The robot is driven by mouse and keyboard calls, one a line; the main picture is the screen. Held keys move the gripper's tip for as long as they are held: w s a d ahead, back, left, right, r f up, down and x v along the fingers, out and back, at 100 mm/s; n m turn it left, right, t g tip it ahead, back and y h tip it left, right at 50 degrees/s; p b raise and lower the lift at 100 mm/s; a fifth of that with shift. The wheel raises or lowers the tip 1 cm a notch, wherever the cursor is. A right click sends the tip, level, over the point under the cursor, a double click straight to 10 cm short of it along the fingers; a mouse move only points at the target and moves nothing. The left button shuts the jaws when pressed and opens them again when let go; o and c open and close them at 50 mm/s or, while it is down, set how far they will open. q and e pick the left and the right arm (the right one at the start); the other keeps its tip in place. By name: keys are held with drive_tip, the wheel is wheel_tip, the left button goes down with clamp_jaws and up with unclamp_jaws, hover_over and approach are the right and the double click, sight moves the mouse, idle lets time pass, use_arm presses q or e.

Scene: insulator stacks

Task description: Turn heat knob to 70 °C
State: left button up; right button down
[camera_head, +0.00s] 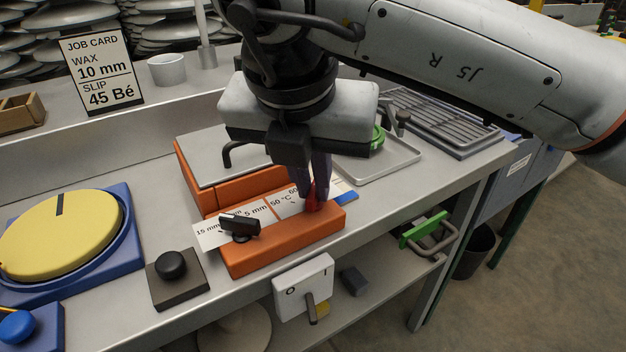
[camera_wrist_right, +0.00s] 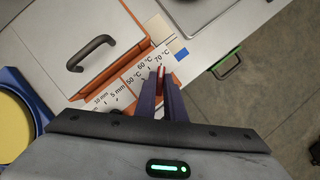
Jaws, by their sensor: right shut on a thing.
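The red heat knob (camera_head: 313,205) sits on the front ledge of the orange unit (camera_head: 285,244). My right gripper (camera_head: 314,192) reaches down from above and is shut on the knob, which its fingers partly hide. The wrist view shows the red knob (camera_wrist_right: 161,72) between the two dark fingertips (camera_wrist_right: 160,82), with a pale mark on it. The scale plate (camera_wrist_right: 133,80) reads 50, 60 and 70 °C around the knob. The pale mark points roughly towards the 60 to 70 °C side; its exact reading cannot be told. My left gripper is not in view.
A black thickness knob (camera_head: 240,226) stands left of the heat knob. The unit's lid has a dark handle (camera_wrist_right: 91,52). A black button (camera_head: 171,265), a yellow wheel (camera_head: 58,232) and a white switch box (camera_head: 303,287) are nearby. A metal tray (camera_head: 385,165) lies behind right.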

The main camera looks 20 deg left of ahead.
sight(310, 201)
drive_tip(key=c, duration=1.8)
unclamp_jaws()
drive_tip(key=shift+c, duration=0.2)
